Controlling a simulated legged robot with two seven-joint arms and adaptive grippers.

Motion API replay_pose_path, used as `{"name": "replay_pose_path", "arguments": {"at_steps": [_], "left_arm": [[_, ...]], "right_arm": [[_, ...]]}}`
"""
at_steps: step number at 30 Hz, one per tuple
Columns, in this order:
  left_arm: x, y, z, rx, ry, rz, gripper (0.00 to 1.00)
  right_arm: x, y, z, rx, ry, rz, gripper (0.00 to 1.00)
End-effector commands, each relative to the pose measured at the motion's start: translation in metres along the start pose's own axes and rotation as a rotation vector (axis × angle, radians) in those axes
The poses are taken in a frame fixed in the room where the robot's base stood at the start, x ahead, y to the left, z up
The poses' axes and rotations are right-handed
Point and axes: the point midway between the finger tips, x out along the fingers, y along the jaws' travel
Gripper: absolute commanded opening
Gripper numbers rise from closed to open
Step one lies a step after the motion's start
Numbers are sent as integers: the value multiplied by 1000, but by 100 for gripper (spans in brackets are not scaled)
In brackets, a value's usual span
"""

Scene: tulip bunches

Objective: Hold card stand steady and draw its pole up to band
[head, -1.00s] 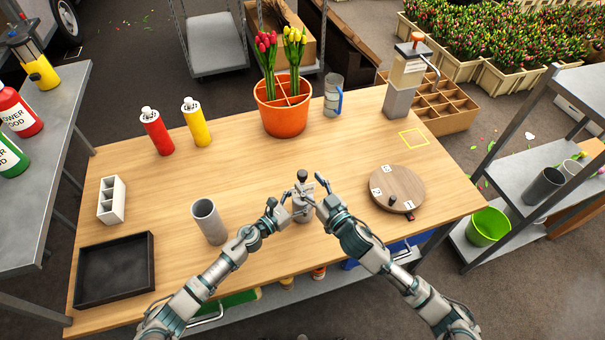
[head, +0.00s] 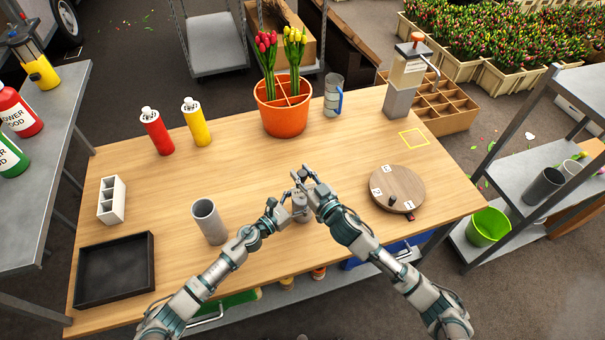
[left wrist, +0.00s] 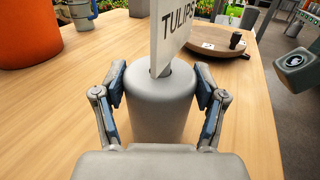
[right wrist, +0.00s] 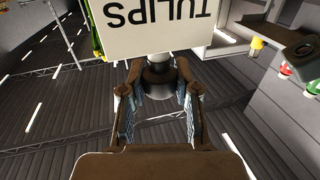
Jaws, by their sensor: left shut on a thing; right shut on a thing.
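The card stand has a grey cylindrical base (head: 301,208) and stands upright near the table's front middle. My left gripper (head: 288,207) is shut on this base; the left wrist view shows its fingers on both sides of the base (left wrist: 160,105). A white card reading TULIPS (left wrist: 176,28) rises above the base, and also shows upside down in the right wrist view (right wrist: 150,25). My right gripper (head: 303,181) is above the left one, shut on the stand's pole at a dark knob-like part (right wrist: 157,78). I cannot make out a band on the pole.
A grey cup (head: 208,222) stands left of the stand. A round wooden turntable (head: 402,184) with small cards is at right. An orange pot of tulips (head: 283,118) stands behind. A black tray (head: 115,268) lies at front left. The wood between is clear.

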Motion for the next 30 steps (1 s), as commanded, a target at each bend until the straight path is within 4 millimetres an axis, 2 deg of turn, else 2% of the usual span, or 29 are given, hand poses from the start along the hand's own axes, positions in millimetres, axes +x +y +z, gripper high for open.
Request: {"name": "replay_pose_path", "arguments": {"at_steps": [4, 9, 12, 16, 23, 24, 27, 30], "left_arm": [[0, 0, 0, 1, 1, 0, 19], [0, 0, 0, 1, 1, 1, 19], [-1, 0, -1, 1, 1, 0, 19], [-1, 0, -1, 0, 2, 0, 19], [-1, 0, -1, 0, 2, 0, 19], [-1, 0, -1, -1, 2, 0, 19], [-1, 0, -1, -1, 2, 0, 19], [0, 0, -1, -1, 2, 0, 19]], "right_arm": [[1, 2, -15, 0, 5, 4, 0], [0, 2, -53, -1, 8, 3, 0], [0, 2, -69, -2, 6, 4, 0], [0, 2, -77, -2, 4, 3, 0], [0, 2, -77, -4, 4, 3, 0], [0, 2, -77, -4, 4, 3, 36], [0, 2, -76, -3, 3, 3, 58], [0, 1, -76, -2, 2, 2, 58]]}}
